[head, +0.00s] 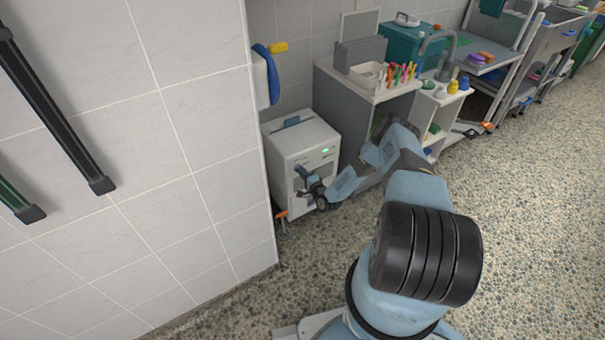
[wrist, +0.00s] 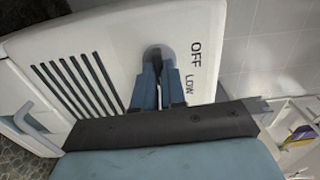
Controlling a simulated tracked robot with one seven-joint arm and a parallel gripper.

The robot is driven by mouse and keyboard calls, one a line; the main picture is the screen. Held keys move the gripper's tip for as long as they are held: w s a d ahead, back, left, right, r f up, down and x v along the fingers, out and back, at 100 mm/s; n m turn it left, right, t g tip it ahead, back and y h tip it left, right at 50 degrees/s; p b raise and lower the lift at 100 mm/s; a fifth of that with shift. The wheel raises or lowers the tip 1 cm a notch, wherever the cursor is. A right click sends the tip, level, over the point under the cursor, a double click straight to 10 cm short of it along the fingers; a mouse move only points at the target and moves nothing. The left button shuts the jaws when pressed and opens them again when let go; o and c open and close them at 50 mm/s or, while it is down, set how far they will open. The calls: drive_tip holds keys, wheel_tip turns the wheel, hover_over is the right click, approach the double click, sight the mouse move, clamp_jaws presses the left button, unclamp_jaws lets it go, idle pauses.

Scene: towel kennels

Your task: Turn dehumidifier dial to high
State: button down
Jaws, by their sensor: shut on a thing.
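The dehumidifier (head: 292,138) is a white box with a green light on its front, standing on the floor against the wall. In the wrist view its front panel (wrist: 110,40) fills much of the picture, with dark vent slots and the labels OFF and LOW. The round grey dial (wrist: 150,51) sits beside these labels. My gripper (wrist: 158,72) is shut on the dial's dark grip, which is mostly hidden between the fingers. The dial's exact setting is unclear, and no HIGH label shows. In the head view my gripper (head: 312,188) is at the dehumidifier's front.
A grey cabinet (head: 330,95) stands close to the right of the dehumidifier, with pens and a white bin on top. A blue towel (head: 268,72) hangs on the wall's corner. A tiled wall (head: 150,150) is at left. Open pebbled floor (head: 530,240) lies at right.

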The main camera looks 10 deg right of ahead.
drive_tip(key=shift+d+f, duration=0.2)
drive_tip(key=shift+d, duration=0.1)
drive_tip(key=c, duration=1.2)
unclamp_jaws()
drive_tip(key=shift+a, duration=0.2)
drive_tip(key=shift+r, duration=0.1)
drive_tip(key=shift+s, duration=0.1)
drive_tip(key=v, duration=1.3)
drive_tip(key=shift+s, duration=0.25)
drive_tip(key=shift+d, duration=0.15)
